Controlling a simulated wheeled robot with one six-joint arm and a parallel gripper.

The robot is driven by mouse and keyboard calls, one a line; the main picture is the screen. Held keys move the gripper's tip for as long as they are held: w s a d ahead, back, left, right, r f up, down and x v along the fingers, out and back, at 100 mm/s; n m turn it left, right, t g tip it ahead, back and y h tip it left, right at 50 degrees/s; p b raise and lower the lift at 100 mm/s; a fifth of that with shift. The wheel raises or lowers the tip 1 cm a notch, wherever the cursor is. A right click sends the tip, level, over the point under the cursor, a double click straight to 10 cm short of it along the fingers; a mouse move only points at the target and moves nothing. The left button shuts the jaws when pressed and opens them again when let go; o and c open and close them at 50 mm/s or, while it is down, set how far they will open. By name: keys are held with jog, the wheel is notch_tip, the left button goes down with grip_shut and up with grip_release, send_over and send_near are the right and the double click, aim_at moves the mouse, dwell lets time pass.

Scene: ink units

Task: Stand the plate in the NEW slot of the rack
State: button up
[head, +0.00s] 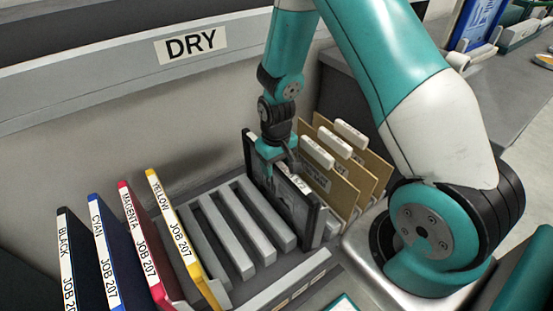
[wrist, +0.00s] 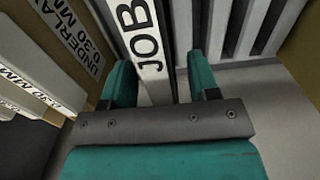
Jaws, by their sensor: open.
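A dark-edged plate (head: 293,203) stands upright at the right end of the row of slots in the grey rack (head: 240,232). Its white label strip (wrist: 143,40) with "JOB" on it shows in the wrist view, between the fingers. My gripper (head: 277,160) is open and low over the plate's top edge, partly hiding it. Several empty slots lie left of this plate. No NEW label is readable.
Black (head: 68,262), cyan (head: 105,250), magenta (head: 148,245) and yellow (head: 185,240) JOB 207 plates stand at left. Tan tabbed cards (head: 345,180) stand close on the right of the dark plate. A DRY sign (head: 191,44) is on the ledge behind.

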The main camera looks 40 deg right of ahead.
notch_tip(320, 180, up, 17)
jog(key=p, duration=0.1)
jog(key=shift+r, duration=0.2)
dwell(0.3)
notch_tip(320, 180, up, 5)
jog(key=p, duration=0.5)
jog(key=s+a+r+n+y, duration=0.2)
jog(key=s+a+r, duration=0.3)
jog(key=s+a, duration=0.3)
jog(key=s+a+r+n+y, duration=0.2)
jog(key=s+a+r+n, duration=0.3)
jog(key=s+a, duration=0.3)
jog(key=s+r, duration=0.1)
jog(key=s, duration=0.3)
jog(key=shift+a, duration=0.35)
